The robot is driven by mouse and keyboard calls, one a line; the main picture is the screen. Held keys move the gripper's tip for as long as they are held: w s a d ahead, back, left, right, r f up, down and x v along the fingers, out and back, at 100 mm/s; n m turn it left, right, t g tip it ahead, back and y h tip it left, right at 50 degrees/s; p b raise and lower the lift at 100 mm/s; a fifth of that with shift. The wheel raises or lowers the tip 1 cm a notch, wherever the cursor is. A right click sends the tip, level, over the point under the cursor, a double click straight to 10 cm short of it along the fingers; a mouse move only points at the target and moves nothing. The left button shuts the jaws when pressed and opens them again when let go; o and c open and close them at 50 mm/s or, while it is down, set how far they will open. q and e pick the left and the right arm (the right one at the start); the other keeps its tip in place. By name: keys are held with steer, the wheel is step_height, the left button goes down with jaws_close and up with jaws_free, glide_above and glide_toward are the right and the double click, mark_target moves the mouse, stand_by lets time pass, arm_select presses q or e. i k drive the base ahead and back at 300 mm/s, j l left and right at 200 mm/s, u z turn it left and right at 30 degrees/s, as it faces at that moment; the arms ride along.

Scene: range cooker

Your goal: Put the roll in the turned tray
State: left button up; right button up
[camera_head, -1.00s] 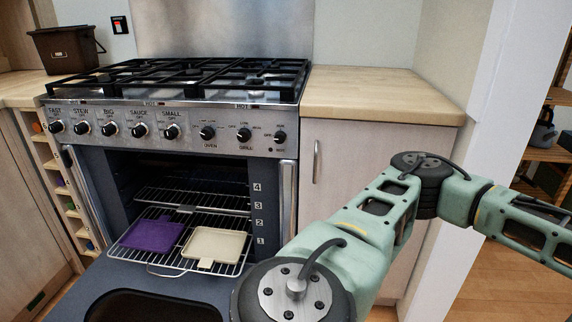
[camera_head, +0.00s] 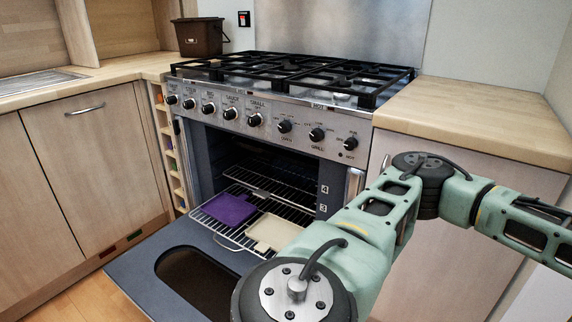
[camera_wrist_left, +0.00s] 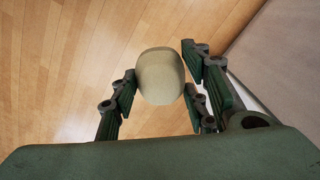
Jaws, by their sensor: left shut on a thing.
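A pale beige rounded roll (camera_wrist_left: 160,76) sits between the fingers of my left gripper (camera_wrist_left: 158,82), which is shut on it, with wooden floor below. The head view does not show this gripper or the roll. A purple tray (camera_head: 227,209) and a cream tray (camera_head: 272,231) lie side by side on the pulled-out oven rack. The cream tray's small tab points to the front; the purple tray's tab seems to point to the back. Both look empty. My right arm crosses the head view at lower right, and its gripper is out of view.
The oven door (camera_head: 150,262) is folded down in front of the oven. The wire rack (camera_head: 222,238) juts out above it, with another rack (camera_head: 275,182) higher inside. A wooden counter (camera_head: 470,115) is at right. A brown bin (camera_head: 199,37) stands on the left counter.

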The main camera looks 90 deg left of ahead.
mark_target(284, 238)
steer(key=i+u, duration=0.15)
steer(key=u, duration=0.25)
steer(key=i+u, duration=0.1)
steer(key=u, duration=0.35)
steer(key=i+u, duration=0.15)
steer(key=u, duration=0.25)
steer(key=i+u, duration=0.15)
steer(key=u, duration=0.25)
steer(key=i+l+u, duration=0.1)
steer(key=u, duration=0.35)
